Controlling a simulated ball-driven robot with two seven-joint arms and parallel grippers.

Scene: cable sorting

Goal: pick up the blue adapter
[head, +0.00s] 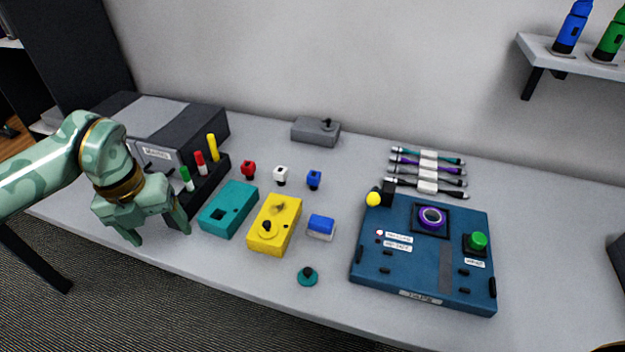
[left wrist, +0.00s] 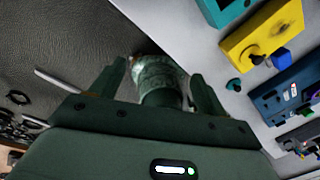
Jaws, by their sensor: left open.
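The blue adapter (head: 314,179) is a small blue piece with a dark lower part. It stands on the table in the head view, to the right of a white adapter (head: 280,175) and a red adapter (head: 248,169). My left gripper (head: 161,234) is open and empty at the left front of the table, pointing down, well to the left of the blue adapter. I cannot make out the blue adapter there. My right gripper is not in view.
A teal block (head: 229,208), a yellow block (head: 275,223) and a blue-and-white block (head: 321,226) stand in front of the adapters. A marker rack (head: 208,181) is near my left gripper. A blue tape board (head: 420,275) and several cables (head: 428,172) lie to the right.

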